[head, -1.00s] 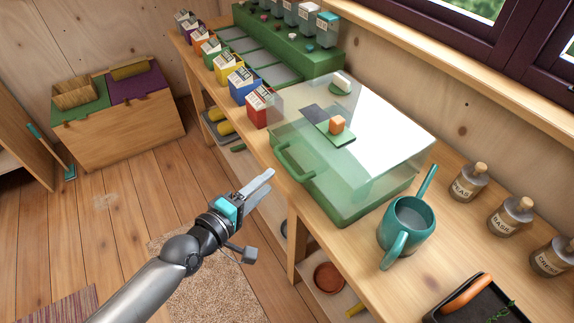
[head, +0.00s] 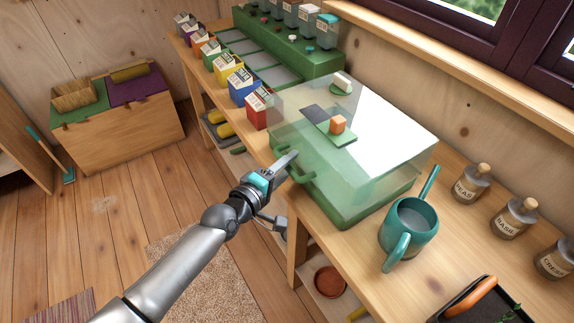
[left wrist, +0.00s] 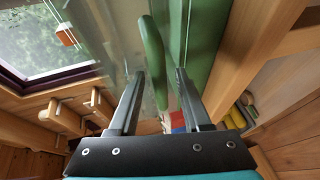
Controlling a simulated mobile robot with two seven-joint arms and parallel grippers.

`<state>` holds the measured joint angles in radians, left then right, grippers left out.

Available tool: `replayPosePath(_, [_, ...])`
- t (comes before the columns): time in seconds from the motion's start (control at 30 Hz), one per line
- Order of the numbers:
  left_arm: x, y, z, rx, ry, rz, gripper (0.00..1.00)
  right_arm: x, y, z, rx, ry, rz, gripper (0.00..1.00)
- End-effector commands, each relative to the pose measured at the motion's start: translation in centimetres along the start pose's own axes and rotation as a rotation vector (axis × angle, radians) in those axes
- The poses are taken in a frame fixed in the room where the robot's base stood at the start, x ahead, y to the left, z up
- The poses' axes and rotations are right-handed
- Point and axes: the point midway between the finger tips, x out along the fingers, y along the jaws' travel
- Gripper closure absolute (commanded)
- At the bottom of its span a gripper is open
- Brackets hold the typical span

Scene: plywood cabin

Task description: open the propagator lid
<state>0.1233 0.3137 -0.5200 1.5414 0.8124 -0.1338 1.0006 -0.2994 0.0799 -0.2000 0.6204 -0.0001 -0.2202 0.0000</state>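The propagator has a green base (head: 345,212) and a clear lid (head: 290,112), which lies shut on it. A green handle (head: 300,172) sticks out from the lid's front side. My left gripper (head: 288,188) is open and empty at the handle, coming from the front left. In the left wrist view, the handle (left wrist: 153,55) runs between the two spread fingers (left wrist: 160,76); I cannot tell whether either finger touches it. My right gripper is not in view.
A teal watering can (head: 408,228) stands right of the propagator, near labelled bottles (head: 513,216). Colored seed boxes (head: 242,85) line the bench to the left. An orange block (head: 337,124) shows on or through the lid.

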Motion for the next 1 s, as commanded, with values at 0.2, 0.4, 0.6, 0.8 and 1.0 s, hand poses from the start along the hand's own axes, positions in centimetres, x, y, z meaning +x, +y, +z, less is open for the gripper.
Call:
replayPosePath(0.2, [-0.03, -0.01, -0.01, 0.0, 0.0, 0.0, 0.77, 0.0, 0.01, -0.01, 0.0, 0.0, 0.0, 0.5])
replayPosePath(0.4, [-0.04, -0.01, -0.01, 0.0, 0.0, 0.0, 1.0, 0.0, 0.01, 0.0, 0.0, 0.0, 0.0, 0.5])
replayPosePath(0.6, [-0.04, -0.01, -0.02, 0.0, 0.0, 0.0, 1.0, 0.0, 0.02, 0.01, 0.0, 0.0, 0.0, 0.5])
replayPosePath(0.8, [-0.05, -0.02, -0.03, 0.0, 0.001, 0.0, 1.0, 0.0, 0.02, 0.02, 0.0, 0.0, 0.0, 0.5])
replayPosePath(1.0, [-0.05, -0.02, -0.03, 0.0, 0.001, 0.0, 1.0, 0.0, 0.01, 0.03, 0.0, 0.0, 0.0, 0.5])
